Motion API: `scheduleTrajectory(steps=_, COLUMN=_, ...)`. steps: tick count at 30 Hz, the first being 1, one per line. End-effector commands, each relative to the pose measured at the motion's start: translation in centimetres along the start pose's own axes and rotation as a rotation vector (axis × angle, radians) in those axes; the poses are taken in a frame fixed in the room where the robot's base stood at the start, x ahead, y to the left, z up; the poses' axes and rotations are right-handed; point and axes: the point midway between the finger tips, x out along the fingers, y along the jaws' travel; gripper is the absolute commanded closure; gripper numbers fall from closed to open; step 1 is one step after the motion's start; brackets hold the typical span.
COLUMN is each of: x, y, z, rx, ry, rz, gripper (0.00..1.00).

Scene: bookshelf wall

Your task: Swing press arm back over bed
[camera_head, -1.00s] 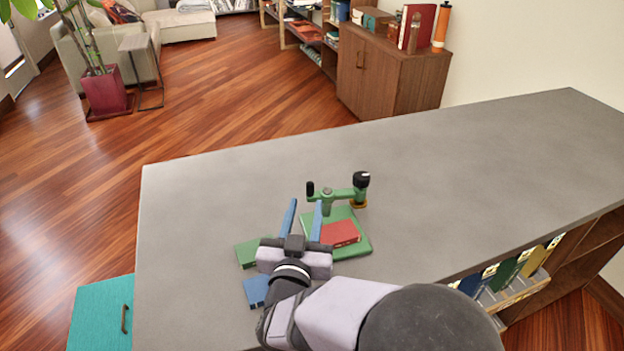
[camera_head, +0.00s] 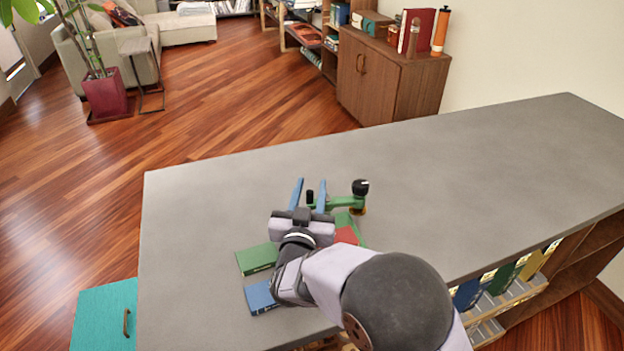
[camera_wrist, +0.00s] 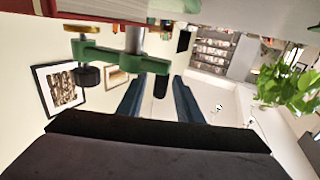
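The green press arm (camera_head: 343,201) reaches sideways over the counter. Its black knob (camera_head: 360,187) is at the right end and its small black handle (camera_head: 310,197) at the left end. The green press bed (camera_head: 350,222) is mostly hidden behind my gripper, with a red book (camera_head: 346,236) lying on it. My gripper (camera_head: 309,186) is open, its two blue fingers on either side of the handle. In the wrist view, the green arm (camera_wrist: 115,60) and the handle (camera_wrist: 160,86) show, the handle appearing between the spread fingers (camera_wrist: 157,90); I see no clear contact.
A green book (camera_head: 257,258) and a blue book (camera_head: 261,297) lie on the grey counter (camera_head: 215,205) left of my arm. The counter is clear behind and to the right of the press. Colored books stand on a rack (camera_head: 500,295) below the counter's right front edge.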

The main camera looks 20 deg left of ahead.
Motion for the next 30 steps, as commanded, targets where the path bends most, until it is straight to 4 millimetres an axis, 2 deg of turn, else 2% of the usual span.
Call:
scheduleTrajectory(steps=3, x=1.4, y=0.0, z=-0.1, rx=0.000, ry=-0.001, rz=0.001, gripper=0.68)
scheduleTrajectory(steps=7, x=2.2, y=0.0, z=-0.1, rx=0.000, ry=0.000, rz=0.000, gripper=0.68)
scheduleTrajectory(steps=18, x=2.5, y=0.0, z=0.0, rx=0.000, ry=0.000, rz=0.000, gripper=0.68)
scheduleTrajectory(steps=20, x=2.5, y=0.0, z=0.0, rx=0.000, ry=0.000, rz=0.000, gripper=0.80)
scheduleTrajectory(steps=22, x=2.5, y=0.0, z=0.0, rx=0.000, ry=0.000, rz=0.000, gripper=0.96)
scheduleTrajectory(steps=23, x=2.5, y=0.0, z=0.0, rx=0.000, ry=0.000, rz=0.000, gripper=1.00)
scheduleTrajectory(steps=30, x=2.6, y=-0.1, z=0.0, rx=0.001, ry=0.001, rz=0.011, gripper=1.00)
